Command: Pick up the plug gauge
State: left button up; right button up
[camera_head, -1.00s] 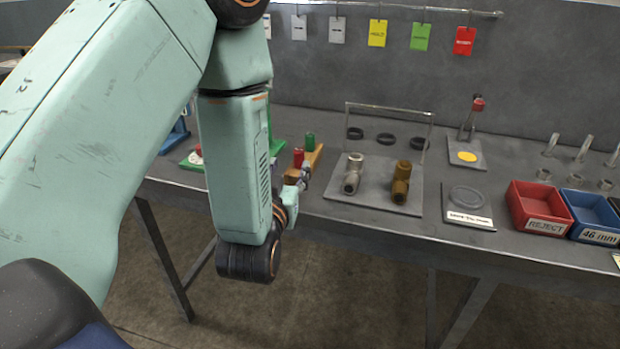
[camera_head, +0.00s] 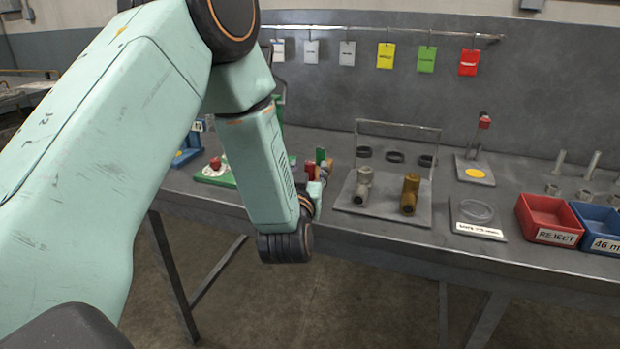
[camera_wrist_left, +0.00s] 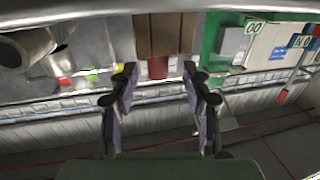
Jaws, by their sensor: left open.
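The plug gauge appears to be the piece with a green end (camera_head: 320,155) and a red end (camera_head: 310,172) at a brown wooden block (camera_head: 331,165) on the bench. My left gripper (camera_head: 314,186) is close in front of it and partly hides it. In the left wrist view my open left fingers (camera_wrist_left: 159,72) point toward the brown block (camera_wrist_left: 165,32). A red cylinder (camera_wrist_left: 157,68) shows between the fingertips, with space on both sides. Whether the fingers touch it, I cannot tell. My right gripper is not in view.
To the right is a grey stand (camera_head: 384,218) with two pipe fittings, a grey one (camera_head: 362,187) and a brown one (camera_head: 409,194). A green base (camera_head: 212,176) lies left of my forearm. A red REJECT bin (camera_head: 549,219) and a blue bin (camera_head: 597,228) stand farther right.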

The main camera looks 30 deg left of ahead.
pick_arm(q)
jog(key=shift+w+a+f, duration=0.1)
jog(key=shift+w+a, duration=0.1)
jog(key=shift+w, duration=0.35)
jog(key=shift+d, duration=0.15)
jog(key=shift+s, duration=0.1)
jog(key=shift+c, duration=0.5)
grip_shut()
